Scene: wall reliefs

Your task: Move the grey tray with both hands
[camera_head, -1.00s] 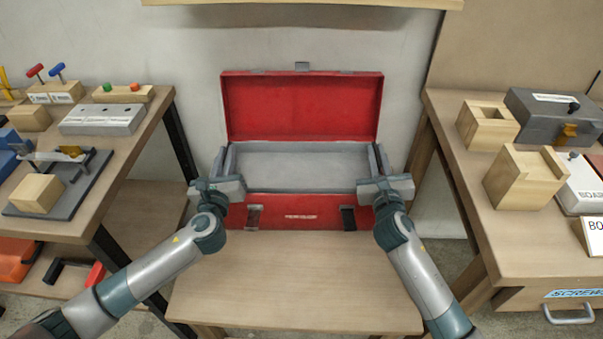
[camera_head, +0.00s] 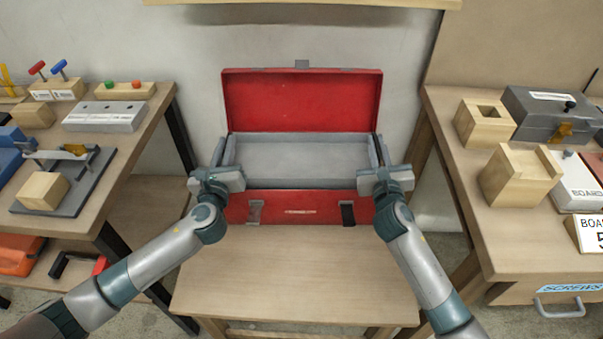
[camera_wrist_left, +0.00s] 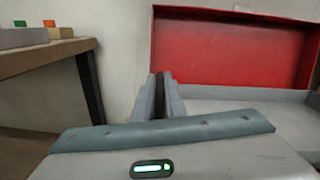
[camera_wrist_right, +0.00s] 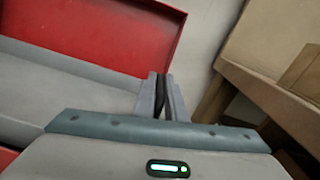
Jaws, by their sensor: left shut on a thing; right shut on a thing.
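The grey tray (camera_head: 300,162) is a wide, shallow, empty tray at the mouth of the open red toolbox (camera_head: 300,207). It looks about level; how far it stands above the box is hard to tell. My left gripper (camera_head: 219,154) is shut on the tray's left end wall, and my right gripper (camera_head: 380,154) on its right end wall. The tray also shows right of the fingers in the left wrist view (camera_wrist_left: 285,118) and left of them in the right wrist view (camera_wrist_right: 60,98). The exact finger contact is hidden.
The raised red lid (camera_head: 300,100) stands behind the tray. A bare wooden table top (camera_head: 298,280) lies in front of the box. A left bench (camera_head: 85,222) and a right bench (camera_head: 490,225) hold blocks and boxes. A shelf (camera_head: 300,3) hangs above.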

